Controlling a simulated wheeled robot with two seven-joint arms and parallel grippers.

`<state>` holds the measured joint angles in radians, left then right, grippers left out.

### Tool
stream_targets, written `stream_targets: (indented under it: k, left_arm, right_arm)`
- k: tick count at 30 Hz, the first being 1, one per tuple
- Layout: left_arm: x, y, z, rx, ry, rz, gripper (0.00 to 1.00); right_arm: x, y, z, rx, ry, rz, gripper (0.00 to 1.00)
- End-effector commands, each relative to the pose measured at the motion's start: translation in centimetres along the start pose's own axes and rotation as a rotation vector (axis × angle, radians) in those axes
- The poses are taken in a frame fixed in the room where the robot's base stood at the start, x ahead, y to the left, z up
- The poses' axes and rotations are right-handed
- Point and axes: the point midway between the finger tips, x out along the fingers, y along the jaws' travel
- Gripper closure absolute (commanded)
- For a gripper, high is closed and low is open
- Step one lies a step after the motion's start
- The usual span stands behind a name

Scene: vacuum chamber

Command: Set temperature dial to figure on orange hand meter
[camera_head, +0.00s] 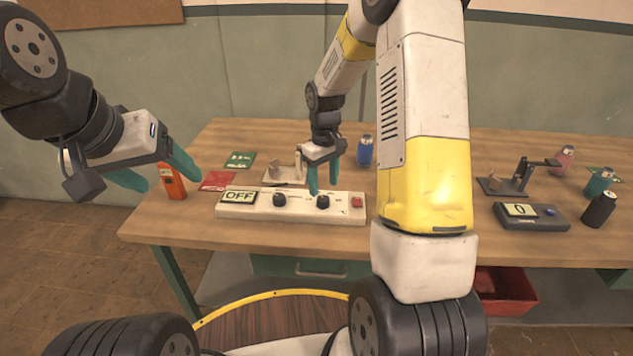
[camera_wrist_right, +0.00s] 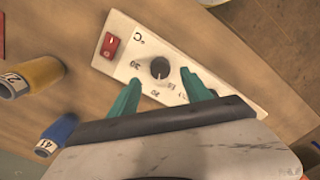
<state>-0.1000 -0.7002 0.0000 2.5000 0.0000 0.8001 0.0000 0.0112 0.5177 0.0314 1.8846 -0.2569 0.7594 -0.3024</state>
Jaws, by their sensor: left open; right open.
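A white control panel (camera_head: 300,213) lies on the table, with a display (camera_head: 239,196) reading OFF. It has two black knobs; the right one is the temperature dial (camera_head: 323,202), by the °C mark in the right wrist view (camera_wrist_right: 159,68). My right gripper (camera_head: 323,192) is open, pointing down over this dial. In the right wrist view its teal fingers (camera_wrist_right: 162,92) are either side of the dial, apart from it. The orange hand meter (camera_head: 172,184) stands at the table's left edge; its figure is unreadable. My left gripper (camera_head: 168,183) is open and empty near it.
A red switch (camera_head: 356,202) is at the panel's right end, beside the dial. A blue container (camera_head: 365,150) stands behind. A scale (camera_head: 531,216) reading 0 and several small containers are at right. Green (camera_head: 240,159) and red (camera_head: 218,181) cards lie left.

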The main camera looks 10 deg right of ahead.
Motion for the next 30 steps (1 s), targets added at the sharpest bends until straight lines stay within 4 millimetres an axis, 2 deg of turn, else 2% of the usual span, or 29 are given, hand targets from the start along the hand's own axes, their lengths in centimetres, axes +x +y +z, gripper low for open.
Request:
stream_targets:
  k: [3,9,20,28,29,30]
  left_arm:
    - [0.0,0.0,0.0,0.000,0.000,0.000,0.28]
    - [0.0,0.0,0.0,0.000,0.000,0.000,0.28]
    - [0.0,0.0,0.0,0.000,0.000,0.000,0.28]
    - [0.0,0.0,0.0,0.000,0.000,0.000,0.28]
    - [0.0,0.0,0.0,0.000,0.000,0.000,0.28]
    - [0.0,0.0,0.0,0.000,0.000,0.000,0.28]
  right_arm:
    - [2.2,0.0,0.1,0.000,-0.002,-0.002,0.43]
    - [4.6,0.0,0.1,0.001,-0.002,-0.001,0.43]
    - [5.2,0.0,0.0,0.002,0.001,0.000,0.43]
    - [5.2,0.0,0.0,0.002,0.001,0.000,0.94]
    - [5.2,0.0,0.0,0.002,0.001,0.000,1.00]
    - [5.2,0.0,0.0,0.002,0.001,0.000,1.00]
